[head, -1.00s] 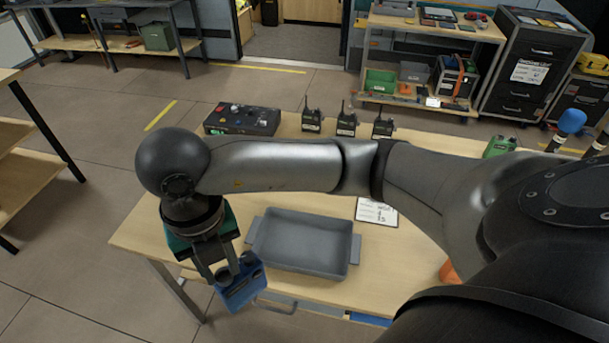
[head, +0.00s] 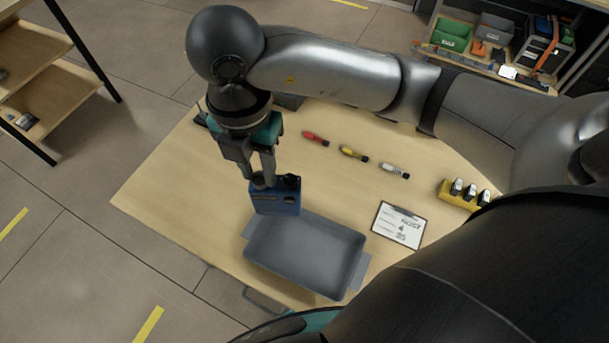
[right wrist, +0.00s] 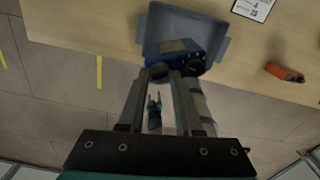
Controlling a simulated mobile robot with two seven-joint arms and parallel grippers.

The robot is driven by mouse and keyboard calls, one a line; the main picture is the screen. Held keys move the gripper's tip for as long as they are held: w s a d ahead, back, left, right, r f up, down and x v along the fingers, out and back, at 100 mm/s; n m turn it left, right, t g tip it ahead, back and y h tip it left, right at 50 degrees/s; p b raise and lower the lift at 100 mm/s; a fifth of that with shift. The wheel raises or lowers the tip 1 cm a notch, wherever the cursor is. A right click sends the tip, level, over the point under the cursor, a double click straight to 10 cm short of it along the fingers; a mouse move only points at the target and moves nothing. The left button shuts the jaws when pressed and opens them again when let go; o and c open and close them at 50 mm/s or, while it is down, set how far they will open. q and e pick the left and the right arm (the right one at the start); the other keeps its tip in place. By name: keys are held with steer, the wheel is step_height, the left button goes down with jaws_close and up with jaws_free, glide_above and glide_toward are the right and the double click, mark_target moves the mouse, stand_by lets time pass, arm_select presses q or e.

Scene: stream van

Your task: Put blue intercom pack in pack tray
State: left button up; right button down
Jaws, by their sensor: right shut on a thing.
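I cannot tell the exact height of the pack above the tray. In the right wrist view the blue pack (right wrist: 168,50) sits beyond the fingertips (right wrist: 172,76), in front of the grey tray (right wrist: 215,35). The tray lies empty on the wooden table.
A clipboard with paper (head: 398,226) lies right of the tray. Red (head: 315,138), yellow (head: 353,153) and white (head: 394,170) small items lie behind it. A yellow holder (head: 458,195) stands at the right. The table's left part (head: 170,190) is clear.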

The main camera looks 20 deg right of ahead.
mark_target(261, 183)
step_height(261, 183, down, 4)
steer(key=shift+s+r+b, duration=0.15)
steer(key=shift+r+b, duration=0.05)
steer(key=shift+b, duration=0.3)
arm_select(q)
steer(key=shift+s+a+f+b, duration=0.15)
steer(key=shift+f+b, duration=0.45)
steer(key=shift+f, duration=0.6)
arm_select(e)
step_height(261, 183, down, 16)
steer(key=shift+f, duration=0.1)
steer(key=c, duration=1.1)
jaws_free()
steer(key=shift+f, duration=0.15)
arm_select(q)
steer(key=shift+f, duration=0.1)
arm_select(e)
steer(key=o, duration=0.5)
arm_select(q)
steer(key=shift+s+r+p, duration=0.1)
steer(key=shift+r+p, duration=0.25)
steer(key=shift+r, duration=0.1)
arm_select(e)
step_height(261, 183, up, 12)
steer(key=shift+r, duration=0.2)
